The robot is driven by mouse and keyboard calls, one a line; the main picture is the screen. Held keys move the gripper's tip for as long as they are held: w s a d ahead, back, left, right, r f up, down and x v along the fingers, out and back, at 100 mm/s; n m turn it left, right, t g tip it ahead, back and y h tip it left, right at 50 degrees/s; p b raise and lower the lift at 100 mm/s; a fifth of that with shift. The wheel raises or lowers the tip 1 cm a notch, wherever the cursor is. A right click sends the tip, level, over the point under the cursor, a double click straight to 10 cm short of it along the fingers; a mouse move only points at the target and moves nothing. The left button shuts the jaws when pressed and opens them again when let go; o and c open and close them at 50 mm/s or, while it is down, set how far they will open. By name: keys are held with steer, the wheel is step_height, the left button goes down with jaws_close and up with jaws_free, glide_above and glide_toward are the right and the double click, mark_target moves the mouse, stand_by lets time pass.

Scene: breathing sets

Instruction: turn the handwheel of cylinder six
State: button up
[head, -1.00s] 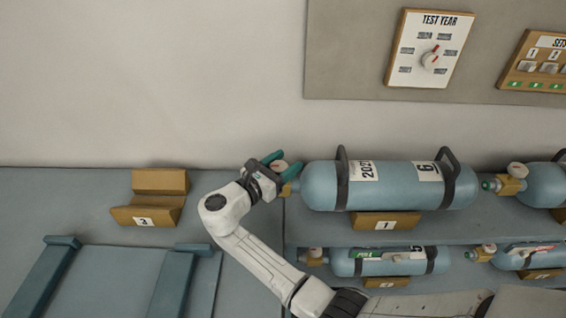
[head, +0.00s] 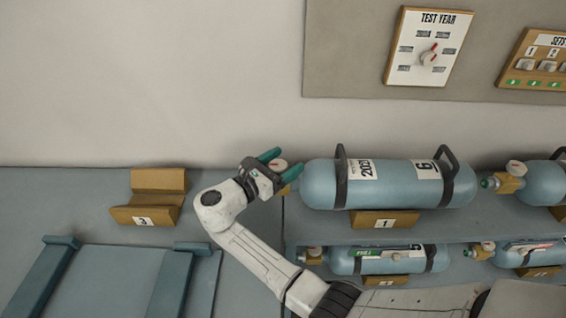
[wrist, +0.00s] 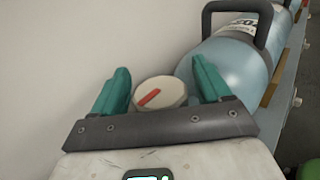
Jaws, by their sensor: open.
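Cylinder six (head: 395,186) is a light blue cylinder with dark handles and labels reading 6 and 2027 or similar. It lies on its side in the cradle marked 1; its body also shows in the wrist view (wrist: 243,66). Its handwheel (wrist: 159,92) is a round cream knob with a red mark, at the cylinder's left end in the head view (head: 279,166). My gripper (head: 281,162) is open, with its teal fingers apart on either side of the handwheel. In the wrist view my gripper (wrist: 160,85) shows a gap at the left finger; whether the right finger touches is unclear.
An empty wooden cradle marked 3 (head: 147,197) stands to the left. Other cylinders lie on the lower shelf (head: 388,259) and at the right (head: 545,184). A test year dial panel (head: 428,46) hangs on the wall. The wall behind my gripper is bare.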

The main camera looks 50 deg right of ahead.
steer(key=shift+a, duration=0.1)
steer(key=w+a+b, duration=0.1)
steer(key=a+b, duration=0.1)
steer(key=a, duration=0.8)
steer(key=shift+w+a, duration=0.25)
steer(key=shift+a, duration=0.05)
